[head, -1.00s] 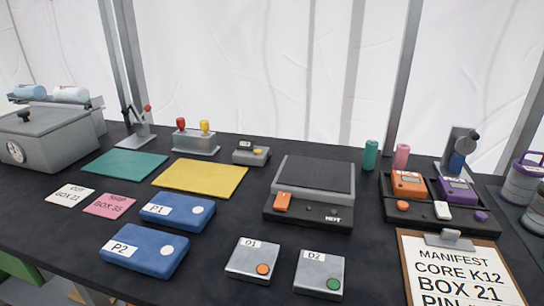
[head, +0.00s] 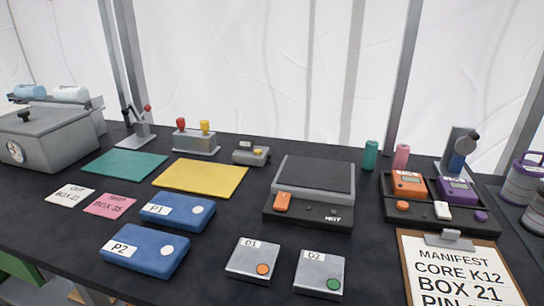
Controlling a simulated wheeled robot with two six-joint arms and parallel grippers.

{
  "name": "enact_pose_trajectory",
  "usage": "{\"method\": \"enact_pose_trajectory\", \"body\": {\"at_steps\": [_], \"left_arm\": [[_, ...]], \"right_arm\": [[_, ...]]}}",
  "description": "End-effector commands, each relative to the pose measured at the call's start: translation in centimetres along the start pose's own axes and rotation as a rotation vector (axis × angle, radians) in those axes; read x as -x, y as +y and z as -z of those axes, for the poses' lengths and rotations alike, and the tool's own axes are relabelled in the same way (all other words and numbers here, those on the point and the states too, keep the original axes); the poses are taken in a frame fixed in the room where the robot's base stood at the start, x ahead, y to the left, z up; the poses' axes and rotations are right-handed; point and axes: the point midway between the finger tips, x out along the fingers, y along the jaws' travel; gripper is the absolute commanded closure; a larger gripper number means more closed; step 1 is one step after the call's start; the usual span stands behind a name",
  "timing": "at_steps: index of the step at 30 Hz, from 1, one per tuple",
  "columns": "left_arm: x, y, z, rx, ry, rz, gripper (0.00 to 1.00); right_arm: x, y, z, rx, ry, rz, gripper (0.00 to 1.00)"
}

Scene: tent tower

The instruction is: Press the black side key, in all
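A grey device marked HEFT (head: 312,190) with a dark flat top stands in the middle of the table. Its front face has an orange switch (head: 283,202) at the left and small dark knobs or keys near the lettering, too small to tell apart. I cannot tell which part is the black side key. Neither of my grippers is in view.
Blue boxes P1 (head: 178,211) and P2 (head: 145,250) and grey button boxes D1 (head: 254,260) and D2 (head: 320,273) lie in front. A tray (head: 420,222) holds orange and purple devices. A clipboard (head: 455,270) lies at right. Bare black tabletop lies between them.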

Motion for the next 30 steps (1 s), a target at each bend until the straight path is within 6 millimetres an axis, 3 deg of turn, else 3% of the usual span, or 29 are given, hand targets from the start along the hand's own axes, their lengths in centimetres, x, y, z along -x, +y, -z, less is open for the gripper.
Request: {"method": "enact_pose_trajectory", "body": {"at_steps": [11,17,30], "left_arm": [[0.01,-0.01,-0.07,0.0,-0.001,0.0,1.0],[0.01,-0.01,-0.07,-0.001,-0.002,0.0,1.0],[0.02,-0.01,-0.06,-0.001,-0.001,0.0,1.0]], "right_arm": [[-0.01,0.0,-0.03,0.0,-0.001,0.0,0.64],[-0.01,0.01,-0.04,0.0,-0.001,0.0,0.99],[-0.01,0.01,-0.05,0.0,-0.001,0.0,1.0]]}}
